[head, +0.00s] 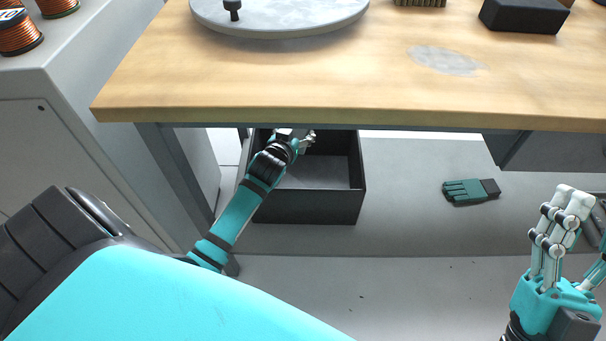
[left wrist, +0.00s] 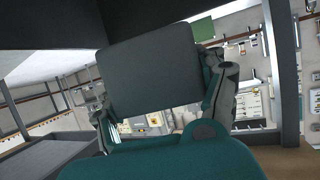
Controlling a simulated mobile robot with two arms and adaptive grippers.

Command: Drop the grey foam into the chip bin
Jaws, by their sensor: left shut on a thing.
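The chip bin (head: 308,209) is an open black box under the workbench, and its bare floor shows. My left gripper (head: 300,139) is at the bin's upper left, under the bench's front edge; its fingertips are partly hidden there. In the left wrist view my left gripper (left wrist: 163,95) is shut on the grey foam (left wrist: 152,68), a flat dark grey block between its fingers. In the head view the foam is mostly hidden by the hand and cannot be made out clearly. My right gripper (head: 580,225) is open and empty at the lower right.
The wooden workbench (head: 300,85) overhangs the back of the bin. A grey lower shelf (head: 400,205) carries the bin and a green glove (head: 467,191) to its right. A grey cabinet (head: 90,110) stands left. The shelf between bin and glove is clear.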

